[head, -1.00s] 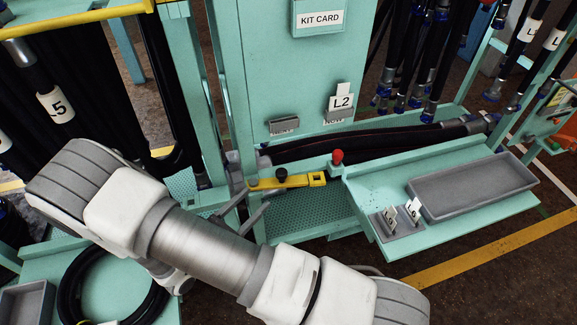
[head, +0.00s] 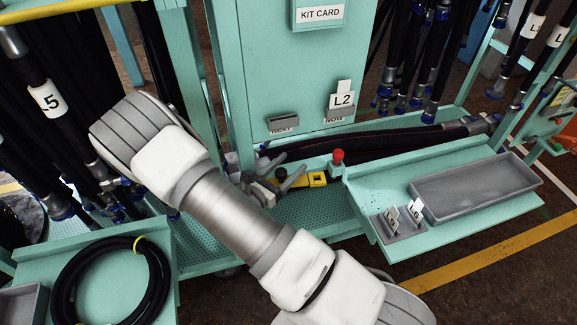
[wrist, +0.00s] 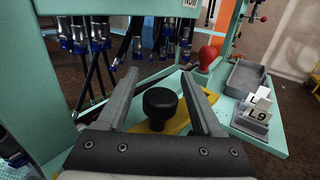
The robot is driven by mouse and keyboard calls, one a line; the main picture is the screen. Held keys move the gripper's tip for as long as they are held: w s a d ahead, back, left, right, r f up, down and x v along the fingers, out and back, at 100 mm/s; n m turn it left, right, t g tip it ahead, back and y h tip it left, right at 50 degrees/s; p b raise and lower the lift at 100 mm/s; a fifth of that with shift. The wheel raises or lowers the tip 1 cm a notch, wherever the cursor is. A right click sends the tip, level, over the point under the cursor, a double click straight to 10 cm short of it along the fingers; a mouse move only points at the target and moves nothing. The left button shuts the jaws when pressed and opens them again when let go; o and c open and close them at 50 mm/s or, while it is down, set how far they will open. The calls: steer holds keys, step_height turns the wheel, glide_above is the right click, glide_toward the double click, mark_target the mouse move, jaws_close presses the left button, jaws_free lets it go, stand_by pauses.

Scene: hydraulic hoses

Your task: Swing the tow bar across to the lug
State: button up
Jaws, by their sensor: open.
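The yellow tow bar (head: 317,180) lies low across the perforated green deck, its left part hidden behind my gripper in the head view. A black knob (head: 281,174) stands up from it. In the wrist view the black knob (wrist: 160,106) is between my two fingers, with gaps on both sides, and the yellow bar (wrist: 181,122) shows beneath it. My gripper (wrist: 160,75) is open, its fingertips reaching past the knob. A red knob (head: 338,156) stands beyond the bar's right end, also in the wrist view (wrist: 208,57). I cannot clearly make out the lug.
A green shelf with a grey tray (head: 475,188) and number cards (head: 393,215) is to the right. A green panel with an L2 card (head: 342,100) rises behind the bar. Hanging hoses (head: 47,98) and a coiled hose (head: 110,287) are at left.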

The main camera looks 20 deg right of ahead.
jaws_close()
stand_by(1.4)
